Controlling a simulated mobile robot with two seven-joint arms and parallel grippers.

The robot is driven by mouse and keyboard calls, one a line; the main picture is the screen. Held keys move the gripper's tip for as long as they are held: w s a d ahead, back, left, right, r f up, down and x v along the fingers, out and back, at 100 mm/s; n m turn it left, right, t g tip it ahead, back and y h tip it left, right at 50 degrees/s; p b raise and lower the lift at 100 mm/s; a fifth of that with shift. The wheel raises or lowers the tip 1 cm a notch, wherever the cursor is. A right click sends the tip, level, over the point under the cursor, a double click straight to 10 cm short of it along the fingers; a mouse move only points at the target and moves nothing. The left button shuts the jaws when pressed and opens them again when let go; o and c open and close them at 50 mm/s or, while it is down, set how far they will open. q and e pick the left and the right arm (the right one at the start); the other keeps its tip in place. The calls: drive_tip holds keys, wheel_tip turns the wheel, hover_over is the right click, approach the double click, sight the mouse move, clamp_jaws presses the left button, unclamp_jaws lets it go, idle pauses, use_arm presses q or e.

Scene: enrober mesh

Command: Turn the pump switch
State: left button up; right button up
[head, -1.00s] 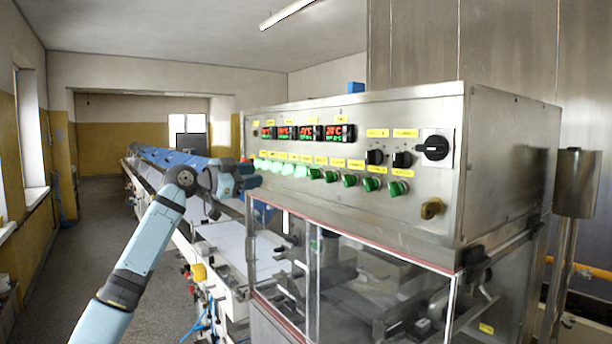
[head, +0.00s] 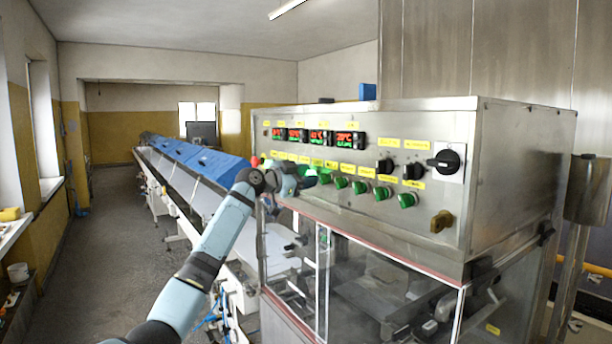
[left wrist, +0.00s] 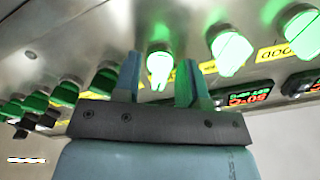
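A row of green rotary switches (head: 360,187) runs along the steel control panel (head: 290,188) under yellow labels. Which one is the pump switch I cannot tell, because the labels are not readable. My left gripper (head: 308,180) is at the left part of the row and hides several switches in the head view. In the left wrist view my left gripper (left wrist: 160,78) is open, with one finger on each side of a brightly lit green switch (left wrist: 159,68). Whether the fingers touch it I cannot tell. My right gripper is not in view.
Lit switches (left wrist: 232,52) are on one side of the gripper and unlit ones (left wrist: 66,92) on the other. Red-green displays (head: 318,136) sit above the row. Black knobs (head: 413,171) and a large black rotary switch (head: 447,160) are further right. A clear-walled enclosure (head: 350,280) lies below.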

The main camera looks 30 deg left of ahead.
use_arm(q)
drive_tip(key=c, duration=0.7)
drive_tip(key=shift+n, duration=0.3)
drive_tip(key=shift+n+p, duration=0.8)
drive_tip(key=shift+n, duration=4.8)
